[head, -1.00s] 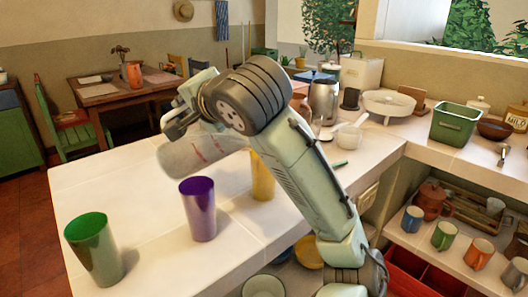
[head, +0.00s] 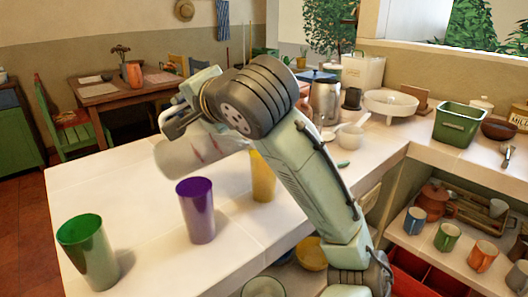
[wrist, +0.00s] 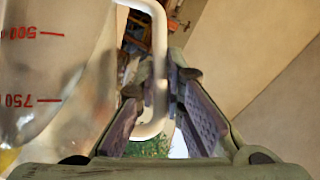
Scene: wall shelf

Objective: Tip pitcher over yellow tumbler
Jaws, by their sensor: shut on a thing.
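The pitcher (head: 180,157) is clear with red marks. It is tilted far over, nearly on its side, in the air above the counter. My gripper (head: 177,124) is shut on its white handle (wrist: 158,45), which runs between the fingers in the wrist view. The pitcher's body (wrist: 60,75) fills the left of that view. The yellow tumbler (head: 263,180) stands upright on the counter, partly hidden behind my arm. In the head view the pitcher's low left end is well left of this tumbler. I cannot tell whether the pitcher holds anything.
A purple tumbler (head: 196,212) stands upright in front of the pitcher, and a green tumbler (head: 88,255) stands near the counter's front left. The counter's left part (head: 90,185) is clear.

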